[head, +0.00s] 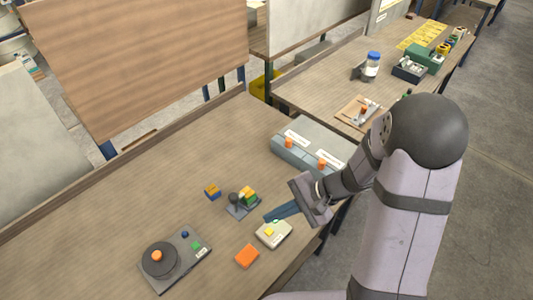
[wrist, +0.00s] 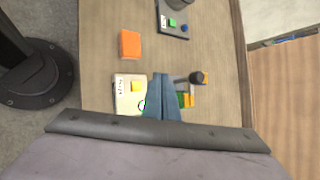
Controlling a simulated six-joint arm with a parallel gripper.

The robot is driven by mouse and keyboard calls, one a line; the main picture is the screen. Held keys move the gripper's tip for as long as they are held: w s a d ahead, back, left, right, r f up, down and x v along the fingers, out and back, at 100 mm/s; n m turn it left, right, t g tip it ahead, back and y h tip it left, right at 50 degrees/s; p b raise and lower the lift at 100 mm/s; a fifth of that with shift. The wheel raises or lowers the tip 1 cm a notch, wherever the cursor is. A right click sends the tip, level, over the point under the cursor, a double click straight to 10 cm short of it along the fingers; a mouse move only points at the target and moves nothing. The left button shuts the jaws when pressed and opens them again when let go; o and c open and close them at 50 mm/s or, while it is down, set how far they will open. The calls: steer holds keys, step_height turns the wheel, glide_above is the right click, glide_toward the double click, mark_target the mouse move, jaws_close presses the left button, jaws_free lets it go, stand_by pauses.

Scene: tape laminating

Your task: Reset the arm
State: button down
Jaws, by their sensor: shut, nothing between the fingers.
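My gripper (head: 268,218) is over the right part of the wooden workbench (head: 110,220), its narrow blue-grey fingers pointing left and shut with nothing between them. In the wrist view the closed fingers (wrist: 163,78) reach forward between a pale box with a yellow button and a small dark stand. The pale box (head: 274,235) lies just below the fingertips in the head view; it also shows in the wrist view (wrist: 122,98). The stand (head: 236,208) carries green and yellow blocks and is partly hidden by the fingers in the wrist view. I cannot tell the fingers' exact height.
An orange block (head: 247,257) lies near the bench's front edge. A box with a round dial (head: 160,260) is at lower left. A grey case with orange knobs (head: 312,145) stands behind my gripper. The bench's left is clear.

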steer(key=s+d+f+g+h, duration=0.1)
steer(key=s, duration=0.1)
steer(key=s+d+f, duration=0.1)
steer(key=s, duration=0.1)
steer(key=s+d+f+g+h, duration=0.1)
steer(key=s+d, duration=0.1)
steer(key=shift+s+f+n+g+h, duration=0.3)
steer(key=shift+s+f+n, duration=0.05)
steer(key=shift+n, duration=0.05)
steer(key=s+d+r+n+h, duration=0.4)
steer(key=s+d+n+h, duration=0.25)
steer(key=d, duration=0.25)
steer(key=w+r, duration=0.1)
steer(key=w+a+r+n+t, duration=0.1)
steer(key=w+r+n+t, duration=0.1)
steer(key=w, duration=0.1)
steer(key=shift+a+r, duration=0.3)
